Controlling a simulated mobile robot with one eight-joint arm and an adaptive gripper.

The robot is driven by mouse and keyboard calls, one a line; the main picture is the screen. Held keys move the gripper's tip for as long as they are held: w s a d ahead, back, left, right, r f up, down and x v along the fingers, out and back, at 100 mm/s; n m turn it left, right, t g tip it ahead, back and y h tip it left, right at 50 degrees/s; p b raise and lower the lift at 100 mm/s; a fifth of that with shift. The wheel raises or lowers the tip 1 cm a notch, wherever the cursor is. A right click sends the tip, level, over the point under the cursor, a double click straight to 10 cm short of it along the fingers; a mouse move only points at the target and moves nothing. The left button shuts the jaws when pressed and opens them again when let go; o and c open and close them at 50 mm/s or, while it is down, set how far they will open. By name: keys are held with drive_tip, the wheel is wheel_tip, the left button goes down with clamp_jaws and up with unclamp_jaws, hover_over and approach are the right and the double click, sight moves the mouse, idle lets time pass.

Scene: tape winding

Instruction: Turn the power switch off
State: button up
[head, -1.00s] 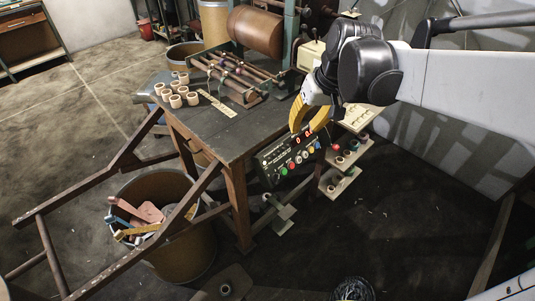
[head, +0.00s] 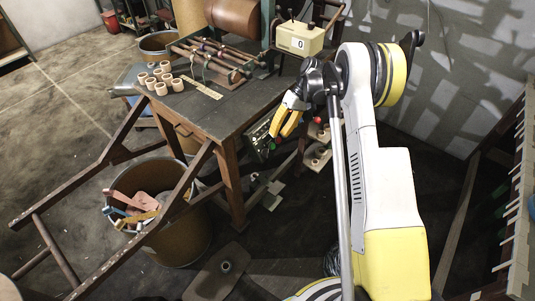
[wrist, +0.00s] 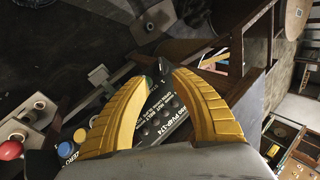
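The dark control panel (head: 256,146) hangs at the right end of the workbench, mostly hidden behind my gripper in the head view. My gripper (head: 283,137) has two yellow curved fingers spread apart and empty. In the wrist view my gripper (wrist: 162,76) is close over the panel; contact cannot be told.
A red button (wrist: 11,150) and a blue button (wrist: 66,149) lie left of my fingers. The workbench (head: 225,115) carries several small rolls (head: 161,75) and a winding machine (head: 212,58). A bin of tools (head: 172,237) stands below left.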

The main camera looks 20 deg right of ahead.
sight(268, 152)
drive_tip(key=b+x, duration=0.3)
drive_tip(key=x, duration=0.6)
drive_tip(key=shift+a+f+b, duration=0.2)
drive_tip(key=shift+f+b, duration=0.15)
clamp_jaws()
